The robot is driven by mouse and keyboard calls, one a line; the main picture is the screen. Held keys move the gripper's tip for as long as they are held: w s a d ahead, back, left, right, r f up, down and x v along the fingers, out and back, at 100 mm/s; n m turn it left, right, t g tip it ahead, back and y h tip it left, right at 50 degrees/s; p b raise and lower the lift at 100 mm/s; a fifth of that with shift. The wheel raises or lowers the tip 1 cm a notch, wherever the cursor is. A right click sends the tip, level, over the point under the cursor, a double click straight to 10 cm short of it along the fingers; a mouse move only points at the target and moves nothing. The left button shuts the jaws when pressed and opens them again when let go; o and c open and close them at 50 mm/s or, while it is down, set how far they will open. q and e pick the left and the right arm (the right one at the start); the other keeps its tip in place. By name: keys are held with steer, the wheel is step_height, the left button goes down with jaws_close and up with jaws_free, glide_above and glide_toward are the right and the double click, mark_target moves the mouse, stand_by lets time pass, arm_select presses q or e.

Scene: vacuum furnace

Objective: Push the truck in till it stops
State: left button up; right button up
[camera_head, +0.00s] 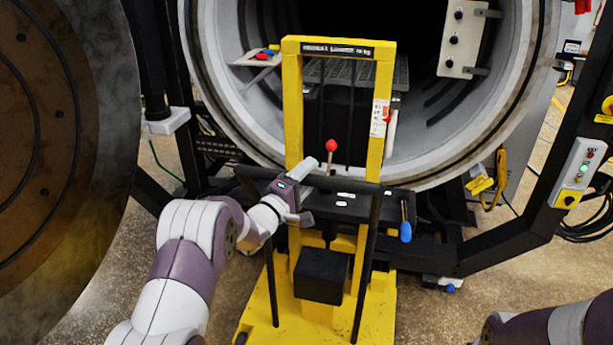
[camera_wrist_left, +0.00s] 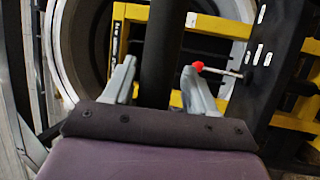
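The yellow truck (camera_head: 290,110) stands in front of the round furnace mouth (camera_head: 205,60), its mast upright before the opening. It has a black push bar (camera_head: 345,184), a red-knobbed lever (camera_head: 331,146) and a blue-handled lever (camera_head: 405,231). My left gripper (camera_head: 301,194) is at the left part of the push bar, one finger above it and one below. In the left wrist view, the black bar (camera_wrist_left: 162,50) runs between the spread fingers, with small gaps beside it. My right gripper is out of view; only part of my right arm shows at lower right.
The round furnace door (camera_head: 60,130) stands open at the left. A grey control box (camera_head: 578,172) sits on the black frame at right. Black frame beams flank the truck. Bare floor (camera_head: 450,305) shows at the lower right.

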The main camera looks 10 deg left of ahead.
arm_select(q)
steer(key=v, duration=1.2)
steer(key=shift+s+b, duration=0.35)
steer(key=shift+b, duration=0.1)
steer(key=shift+a+f, duration=0.1)
steer(key=shift+a, duration=0.05)
